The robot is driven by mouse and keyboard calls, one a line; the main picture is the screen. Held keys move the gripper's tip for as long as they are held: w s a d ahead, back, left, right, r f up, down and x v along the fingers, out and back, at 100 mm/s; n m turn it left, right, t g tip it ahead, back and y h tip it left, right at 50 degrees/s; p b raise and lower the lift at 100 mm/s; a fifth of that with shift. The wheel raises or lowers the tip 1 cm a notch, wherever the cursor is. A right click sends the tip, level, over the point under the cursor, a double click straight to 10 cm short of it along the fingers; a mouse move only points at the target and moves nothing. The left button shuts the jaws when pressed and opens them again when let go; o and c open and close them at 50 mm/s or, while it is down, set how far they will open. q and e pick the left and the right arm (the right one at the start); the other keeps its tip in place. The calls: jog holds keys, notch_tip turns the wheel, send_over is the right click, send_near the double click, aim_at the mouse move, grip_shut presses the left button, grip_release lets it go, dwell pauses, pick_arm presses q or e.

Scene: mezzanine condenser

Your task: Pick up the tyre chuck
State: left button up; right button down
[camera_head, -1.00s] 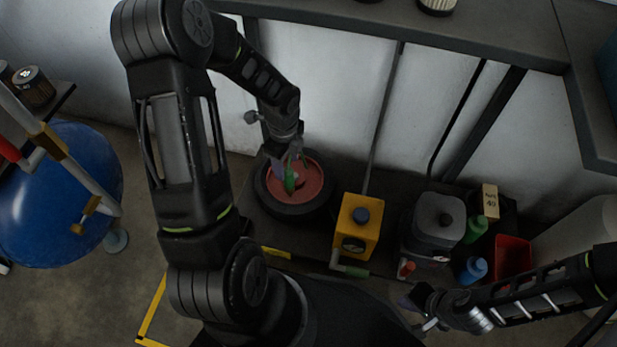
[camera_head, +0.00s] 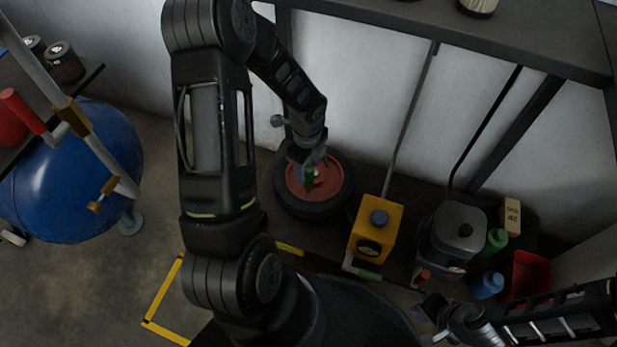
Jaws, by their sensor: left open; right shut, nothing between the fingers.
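My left gripper (camera_head: 312,168) points down over the red-rimmed wheel with a black tyre (camera_head: 334,199), and it is open. No tyre chuck can be made out clearly elsewhere. My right gripper (camera_head: 438,322) is shut and empty at the lower right, in front of the grey container.
A yellow box with a dark cap (camera_head: 376,232) stands right of the wheel. Further right are a grey container (camera_head: 456,238), green bottle (camera_head: 495,241), blue bottle (camera_head: 487,286) and red bin (camera_head: 529,273). A shelf (camera_head: 450,32) hangs above. A blue tank (camera_head: 70,185) stands left.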

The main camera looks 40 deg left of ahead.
pick_arm(q)
notch_tip(320, 180, down, 4)
jog(key=shift+f+b, duration=0.1)
jog(key=shift+b, duration=0.65)
grip_shut()
dwell(0.3)
